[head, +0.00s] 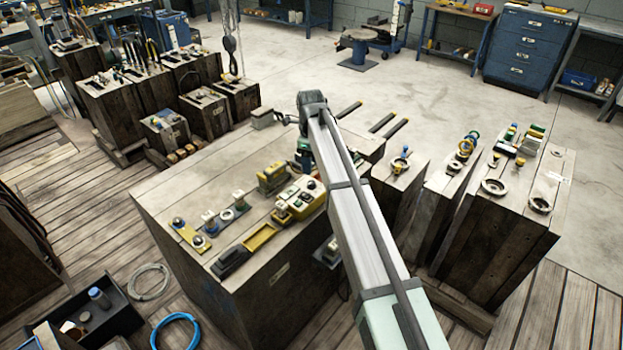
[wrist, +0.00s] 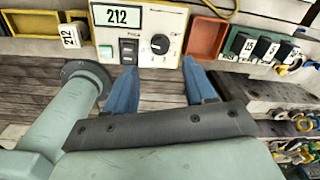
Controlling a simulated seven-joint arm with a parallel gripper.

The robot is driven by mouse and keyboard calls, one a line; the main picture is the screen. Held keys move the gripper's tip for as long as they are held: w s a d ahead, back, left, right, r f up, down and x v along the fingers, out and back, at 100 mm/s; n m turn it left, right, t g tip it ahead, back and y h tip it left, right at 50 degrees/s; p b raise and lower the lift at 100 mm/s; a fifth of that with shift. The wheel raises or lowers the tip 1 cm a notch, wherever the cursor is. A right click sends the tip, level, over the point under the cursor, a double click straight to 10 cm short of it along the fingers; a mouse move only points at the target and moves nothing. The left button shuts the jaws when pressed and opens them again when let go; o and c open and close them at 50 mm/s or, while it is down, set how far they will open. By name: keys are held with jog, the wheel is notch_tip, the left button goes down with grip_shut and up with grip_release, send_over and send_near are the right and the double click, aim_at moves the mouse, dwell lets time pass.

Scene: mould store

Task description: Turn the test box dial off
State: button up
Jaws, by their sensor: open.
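The test box (wrist: 175,18) has a pale face with a yellow edge and a label reading 212, at the top of the wrist view. Its dial (wrist: 160,44) is a small round dark knob with a light mark, too small to read its setting. In the head view the yellow test box (head: 300,197) stands on the wooden block top, left of my arm; the gripper's fingers cannot be made out there.
An orange tray (wrist: 207,38) stands right of the box, with several numbered dark blocks (wrist: 264,49) beyond. In the head view, a yellow tray (head: 260,238) lies near the block's front edge. The block's left top is bare.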

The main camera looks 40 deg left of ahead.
aim_at(312, 182)
notch_tip(312, 182, down, 7)
jog(key=shift+w+f, duration=0.1)
jog(key=shift+f, duration=0.1)
dwell(0.4)
grip_shut()
dwell(0.3)
